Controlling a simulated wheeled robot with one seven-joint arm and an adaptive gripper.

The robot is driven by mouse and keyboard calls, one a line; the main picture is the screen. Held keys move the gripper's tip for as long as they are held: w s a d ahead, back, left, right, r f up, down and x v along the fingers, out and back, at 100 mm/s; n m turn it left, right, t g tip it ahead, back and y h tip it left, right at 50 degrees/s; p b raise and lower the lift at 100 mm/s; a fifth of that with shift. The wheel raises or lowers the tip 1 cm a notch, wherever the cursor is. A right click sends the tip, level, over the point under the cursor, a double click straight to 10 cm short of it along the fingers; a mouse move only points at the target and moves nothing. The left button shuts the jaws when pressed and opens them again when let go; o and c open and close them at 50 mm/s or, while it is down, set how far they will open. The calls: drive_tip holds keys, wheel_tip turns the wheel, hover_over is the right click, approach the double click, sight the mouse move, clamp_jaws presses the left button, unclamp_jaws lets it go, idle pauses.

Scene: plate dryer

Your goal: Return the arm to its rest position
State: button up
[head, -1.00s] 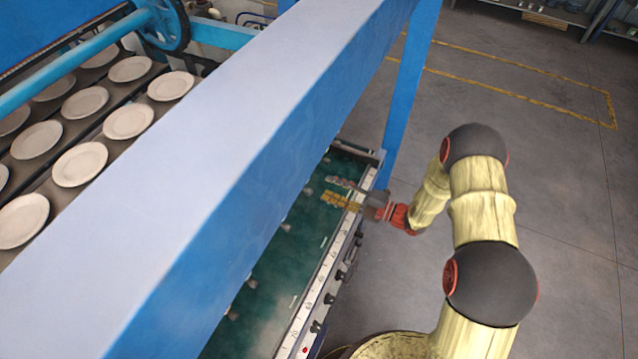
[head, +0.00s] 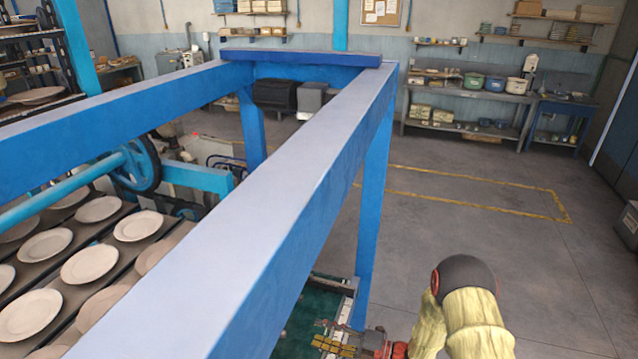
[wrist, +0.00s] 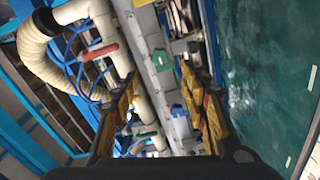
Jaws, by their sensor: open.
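My gripper (head: 334,341) is at the lower edge of the head view, past the blue frame beam and over the green surface (head: 292,325) of the machine. Its yellow fingers are apart, with nothing seen between them. In the wrist view the two fingers (wrist: 168,105) are spread to either side, and the green surface (wrist: 262,70) is on the right. My arm reaches in from the lower right, and its lower links are out of the picture.
The blue beam (head: 235,215) and blue post (head: 374,190) stand close to my gripper. Plates (head: 90,263) lie in rows at left. A cream hose (wrist: 36,50) and pipe (wrist: 105,25) show in the wrist view. Open floor (head: 450,215) is at right.

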drive_tip(key=s+a+f+n+g+h, duration=0.1)
drive_tip(key=s+f+n+g, duration=0.35)
drive_tip(key=s+n, duration=0.5)
drive_tip(key=s+d+r+n+g+h+b, duration=0.1)
drive_tip(key=s+d+r+n+g+h, duration=0.15)
drive_tip(key=s+n, duration=0.35)
drive_tip(key=s+d+r+n+g+h+b, duration=0.1)
drive_tip(key=s+r+n+g+h, duration=0.15)
drive_tip(key=n, duration=0.55)
drive_tip(key=s+d+r+n+t+h+b, duration=0.4)
drive_tip(key=d+r+n+b, duration=0.3)
drive_tip(key=n, duration=0.2)
drive_tip(key=s+d+r+n+t+h+b, duration=0.5)
drive_tip(key=d+r+n+h+b, duration=0.2)
drive_tip(key=n, duration=0.3)
drive_tip(key=shift+s+d+r+b, duration=0.35)
drive_tip(key=shift+r+b, duration=0.25)
drive_tip(key=shift+r, duration=0.05)
drive_tip(key=shift+n, duration=0.25)
